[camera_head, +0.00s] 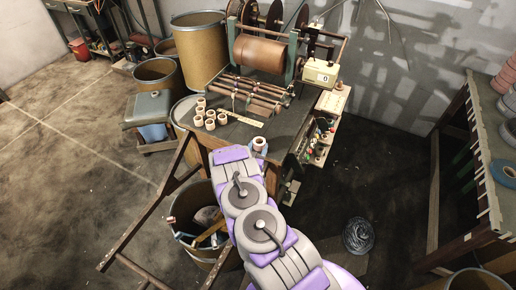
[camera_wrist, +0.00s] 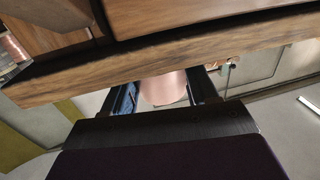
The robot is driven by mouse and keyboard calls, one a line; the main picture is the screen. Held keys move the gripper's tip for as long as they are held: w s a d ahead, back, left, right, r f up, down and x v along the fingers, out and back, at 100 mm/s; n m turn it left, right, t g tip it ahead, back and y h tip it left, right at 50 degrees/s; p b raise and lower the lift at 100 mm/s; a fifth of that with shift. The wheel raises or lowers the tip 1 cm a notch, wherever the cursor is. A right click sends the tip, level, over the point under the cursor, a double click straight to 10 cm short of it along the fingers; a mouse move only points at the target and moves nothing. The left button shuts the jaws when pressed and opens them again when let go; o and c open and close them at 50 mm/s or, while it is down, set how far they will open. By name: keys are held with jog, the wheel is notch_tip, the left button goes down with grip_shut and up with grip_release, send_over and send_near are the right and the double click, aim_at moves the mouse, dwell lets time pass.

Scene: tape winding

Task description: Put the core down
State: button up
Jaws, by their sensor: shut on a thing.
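A pale core (camera_head: 259,143) shows at the front edge of the winding bench (camera_head: 233,133), just beyond the end of my arm. My gripper (camera_head: 262,152) is mostly hidden behind my arm in the head view. In the wrist view my gripper (camera_wrist: 165,92) is shut on the core, a pinkish cylinder (camera_wrist: 163,87) between its two fingers. A wooden bench edge (camera_wrist: 160,70) crosses the wrist view just past the core and hides its far part. I cannot tell whether the core touches the bench.
Several similar cores (camera_head: 210,123) stand in a group on the bench's left, with a yellow ruler (camera_head: 244,119) beside them. The winding machine (camera_head: 262,75) stands behind. A bin (camera_head: 190,214) and a wooden frame (camera_head: 153,217) are left of my arm. A shelf rack (camera_head: 488,175) stands right.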

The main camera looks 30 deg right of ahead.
jog(key=shift+f, duration=0.2)
jog(key=o, duration=1.1)
jog(key=shift+d, duration=0.25)
